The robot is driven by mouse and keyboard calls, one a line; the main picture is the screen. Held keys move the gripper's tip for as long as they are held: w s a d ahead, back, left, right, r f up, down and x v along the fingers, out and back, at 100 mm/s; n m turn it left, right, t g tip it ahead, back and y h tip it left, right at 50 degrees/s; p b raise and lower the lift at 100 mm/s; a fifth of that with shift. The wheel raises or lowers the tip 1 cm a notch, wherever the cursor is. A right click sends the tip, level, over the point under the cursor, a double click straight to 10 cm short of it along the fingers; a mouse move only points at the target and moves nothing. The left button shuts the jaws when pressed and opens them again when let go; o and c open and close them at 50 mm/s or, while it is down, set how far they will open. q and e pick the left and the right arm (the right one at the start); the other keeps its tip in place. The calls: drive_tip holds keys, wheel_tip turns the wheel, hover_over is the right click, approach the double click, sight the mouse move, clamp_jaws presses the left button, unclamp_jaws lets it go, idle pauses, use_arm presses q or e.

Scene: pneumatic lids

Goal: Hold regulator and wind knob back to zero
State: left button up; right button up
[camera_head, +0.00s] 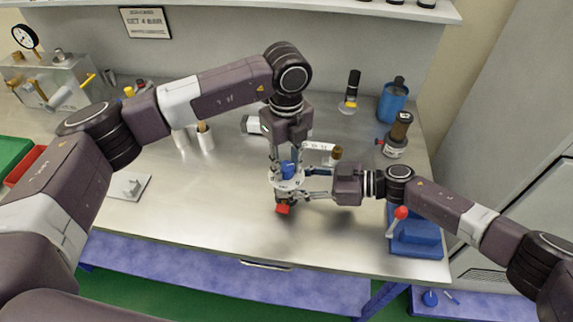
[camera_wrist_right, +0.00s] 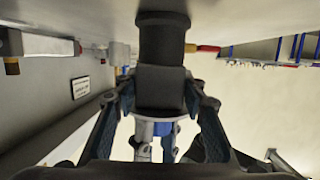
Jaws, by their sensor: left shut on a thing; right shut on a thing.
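The regulator (camera_head: 287,184) is a small pale round piece with a blue part on top and a red piece at its lower end. It is between my two grippers over the middle of the bench. My left gripper (camera_head: 287,163) comes down from above, shut around the blue part, which appears to be the knob. My right gripper (camera_head: 303,184) reaches in from the right, shut on the regulator's body. In the right wrist view, pale and blue parts (camera_wrist_right: 159,128) show between the fingers. Fingers hide much of the regulator, and the contact points are unclear.
A blue press with a red-tipped lever (camera_head: 415,237) stands at the right front. A grey test unit (camera_head: 58,82) with a gauge stands at far left. The bench front (camera_head: 220,225) is clear.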

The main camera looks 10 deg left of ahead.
sight(286, 166)
use_arm(q)
drive_tip(key=shift+w, duration=0.1)
use_arm(e)
drive_tip(key=shift+s+d+f, duration=0.15)
drive_tip(key=shift+f, duration=0.3)
use_arm(q)
drive_tip(key=o, duration=1.2)
drive_tip(key=shift+c, duration=0.2)
wheel_tip(286, 166, up, 12)
use_arm(e)
drive_tip(key=o, duration=1.2)
drive_tip(key=shift+r, duration=0.15)
drive_tip(key=shift+c, duration=0.2)
drive_tip(key=shift+r, duration=0.1)
